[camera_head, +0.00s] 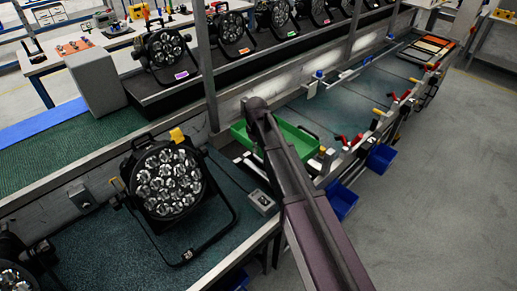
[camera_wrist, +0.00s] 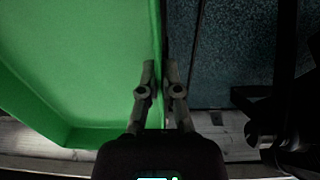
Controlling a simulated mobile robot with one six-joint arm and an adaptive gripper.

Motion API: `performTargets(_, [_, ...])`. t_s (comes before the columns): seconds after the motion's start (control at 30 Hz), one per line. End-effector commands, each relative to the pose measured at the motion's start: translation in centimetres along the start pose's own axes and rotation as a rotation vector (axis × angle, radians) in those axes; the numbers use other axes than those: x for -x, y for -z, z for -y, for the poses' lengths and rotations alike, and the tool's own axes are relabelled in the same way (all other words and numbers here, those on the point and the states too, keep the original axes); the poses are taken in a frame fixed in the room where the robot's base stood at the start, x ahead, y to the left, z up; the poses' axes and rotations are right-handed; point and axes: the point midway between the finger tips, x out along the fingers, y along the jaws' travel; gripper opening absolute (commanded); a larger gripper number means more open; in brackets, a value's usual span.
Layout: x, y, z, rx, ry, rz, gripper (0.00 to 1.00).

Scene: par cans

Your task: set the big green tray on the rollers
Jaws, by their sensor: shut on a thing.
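The big green tray (camera_head: 303,141) shows in the head view behind my arm, over the line between the near bench and the far work surface. My arm hides its middle. In the wrist view the tray (camera_wrist: 80,60) fills the left side. My gripper (camera_wrist: 160,76) is shut on its right wall, one finger on each side. I cannot make out my gripper in the head view. Pale grey slats (camera_wrist: 38,138) show below the tray in the wrist view. I cannot tell whether these are the rollers or whether the tray touches them.
A large black par can (camera_head: 168,182) stands on the near bench, left of the tray, with a small grey box (camera_head: 262,201) at the bench edge. A steel post (camera_head: 207,65) rises behind. Blue bins (camera_head: 381,157) hang along the right edge. The grey floor at right is clear.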

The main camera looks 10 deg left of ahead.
Motion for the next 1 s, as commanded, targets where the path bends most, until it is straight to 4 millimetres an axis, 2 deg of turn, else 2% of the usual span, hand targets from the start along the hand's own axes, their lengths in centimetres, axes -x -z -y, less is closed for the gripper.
performTargets(0.03, [-0.7,0.0,0.0,0.000,-0.001,0.000,0.00])
performTargets(1.0, [-7.4,0.0,0.2,0.001,-0.001,0.000,0.00])
